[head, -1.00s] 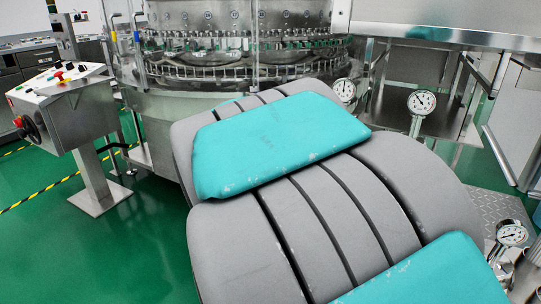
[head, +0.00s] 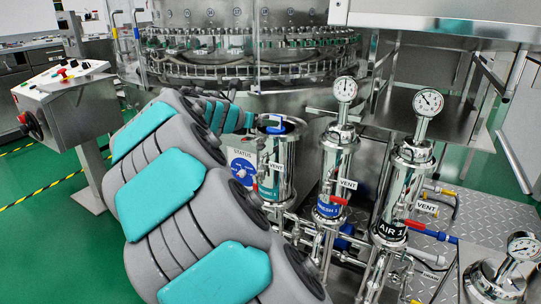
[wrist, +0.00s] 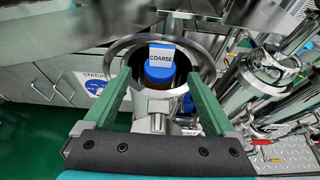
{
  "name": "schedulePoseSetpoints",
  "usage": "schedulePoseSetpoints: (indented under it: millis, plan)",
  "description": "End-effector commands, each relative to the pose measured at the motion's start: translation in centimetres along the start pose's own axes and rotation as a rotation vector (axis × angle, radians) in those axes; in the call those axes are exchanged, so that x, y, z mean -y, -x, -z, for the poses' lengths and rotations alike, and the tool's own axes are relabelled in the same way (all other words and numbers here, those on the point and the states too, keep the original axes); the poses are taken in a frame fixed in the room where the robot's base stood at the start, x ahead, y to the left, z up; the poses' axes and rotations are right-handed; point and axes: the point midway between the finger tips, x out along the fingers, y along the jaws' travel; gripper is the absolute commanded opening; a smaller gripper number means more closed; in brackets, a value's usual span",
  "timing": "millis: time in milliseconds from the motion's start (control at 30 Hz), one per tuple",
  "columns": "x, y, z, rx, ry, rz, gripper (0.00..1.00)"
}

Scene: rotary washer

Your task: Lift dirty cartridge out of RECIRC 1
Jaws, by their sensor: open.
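In the wrist view, a cartridge with a blue cap (wrist: 161,63) lettered COARSE sits in an open round steel housing (wrist: 126,47); a dark brownish body shows below the cap. My gripper (wrist: 160,84) is open, with one green finger on each side below the cap, and nothing is held. I cannot tell whether the fingers touch the cartridge. In the head view, the blue cap (head: 283,127) shows at the top of the leftmost steel housing (head: 276,165), which has a teal band whose lettering is unclear. My gripper (head: 250,121) reaches this top from the left, partly hidden by my arm.
Two more steel housings stand to the right, one with a blue band (head: 329,210) and one marked AIR 1 (head: 391,232), each topped by a gauge. A STATUS panel (head: 242,168) is beside the leftmost housing. Pipes and valves crowd below. The rotary washer (head: 250,60) stands behind.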

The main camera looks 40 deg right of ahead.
Motion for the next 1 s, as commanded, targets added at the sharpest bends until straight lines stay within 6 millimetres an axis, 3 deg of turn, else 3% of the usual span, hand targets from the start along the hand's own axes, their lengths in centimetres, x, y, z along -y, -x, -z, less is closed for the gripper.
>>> schedulePoseSetpoints:
  millis: [600, 900, 1000]
  plan:
    - [0.2, -7.1, 0.5, -0.001, 0.001, 0.002, 0.90]
    - [0.1, -7.6, 0.4, -0.001, 0.001, 0.000, 0.90]
    - [0.2, -7.6, 0.5, -0.001, 0.001, 0.001, 0.81]
